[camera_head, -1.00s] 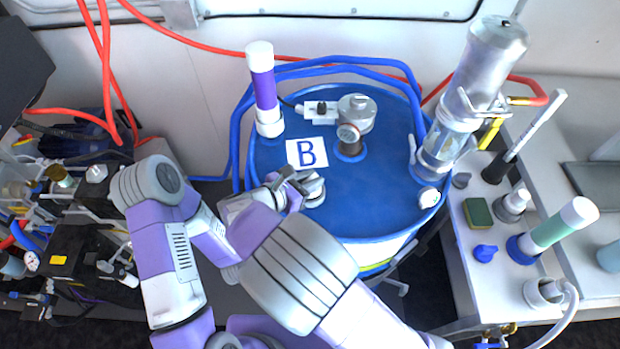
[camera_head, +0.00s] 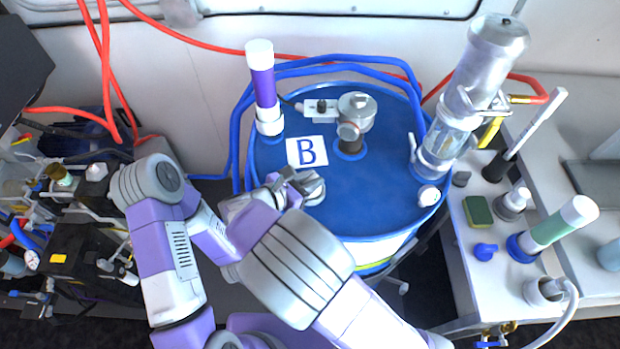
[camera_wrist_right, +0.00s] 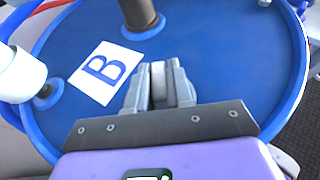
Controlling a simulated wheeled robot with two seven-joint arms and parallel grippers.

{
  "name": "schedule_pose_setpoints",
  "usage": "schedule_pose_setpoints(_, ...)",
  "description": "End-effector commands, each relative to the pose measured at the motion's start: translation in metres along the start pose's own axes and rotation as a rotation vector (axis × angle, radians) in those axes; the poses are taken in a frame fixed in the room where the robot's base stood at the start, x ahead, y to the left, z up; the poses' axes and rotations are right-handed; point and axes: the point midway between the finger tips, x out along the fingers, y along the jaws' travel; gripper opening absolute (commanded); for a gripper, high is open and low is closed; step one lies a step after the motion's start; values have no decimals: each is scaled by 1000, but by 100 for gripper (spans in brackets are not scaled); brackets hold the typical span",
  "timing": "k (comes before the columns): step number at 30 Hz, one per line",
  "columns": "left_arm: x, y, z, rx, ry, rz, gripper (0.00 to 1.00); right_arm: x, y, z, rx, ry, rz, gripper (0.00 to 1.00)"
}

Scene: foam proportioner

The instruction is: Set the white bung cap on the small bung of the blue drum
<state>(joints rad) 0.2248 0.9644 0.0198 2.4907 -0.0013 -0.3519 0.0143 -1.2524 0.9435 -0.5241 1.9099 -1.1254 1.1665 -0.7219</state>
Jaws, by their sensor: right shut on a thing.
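The blue drum (camera_head: 385,205) stands in the middle of the head view, with its top facing up. My right gripper (camera_head: 306,186) is low over the near-left part of the drum top, just below the B label. In the right wrist view its fingers (camera_wrist_right: 158,88) are shut on a small white piece, the white bung cap (camera_wrist_right: 157,76). Whether the cap touches the drum top cannot be told. The small bung cannot be made out under the gripper. A small white fitting (camera_head: 428,195) sits at the drum's right edge. My left gripper is not visible.
A gauge fitting (camera_head: 354,125) stands at the drum's middle, and a purple-and-white tube (camera_head: 264,90) at its left rim. A clear metal-topped cylinder (camera_head: 455,130) stands at its right rim. The white side table (camera_head: 480,270) holds a sponge and several fittings.

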Motion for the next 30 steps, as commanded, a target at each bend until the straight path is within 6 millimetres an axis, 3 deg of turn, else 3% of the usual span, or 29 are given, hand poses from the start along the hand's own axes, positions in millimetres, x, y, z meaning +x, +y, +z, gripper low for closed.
schedule_pose_setpoints(5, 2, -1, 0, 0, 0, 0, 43, 2, 0, -4, 0, 0, 0, 0)
schedule_pose_setpoints(6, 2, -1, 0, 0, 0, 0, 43, 1, 0, -4, 0, 0, 0, 25)
schedule_pose_setpoints(8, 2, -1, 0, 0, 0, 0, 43, 1, 0, -3, 0, 0, 0, 31)
schedule_pose_setpoints(17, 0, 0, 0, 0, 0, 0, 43, -1, 0, -3, -1, 0, 0, 31)
schedule_pose_setpoints(30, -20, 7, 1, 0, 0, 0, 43, -35, 0, -2, -1, 1, 1, 31)
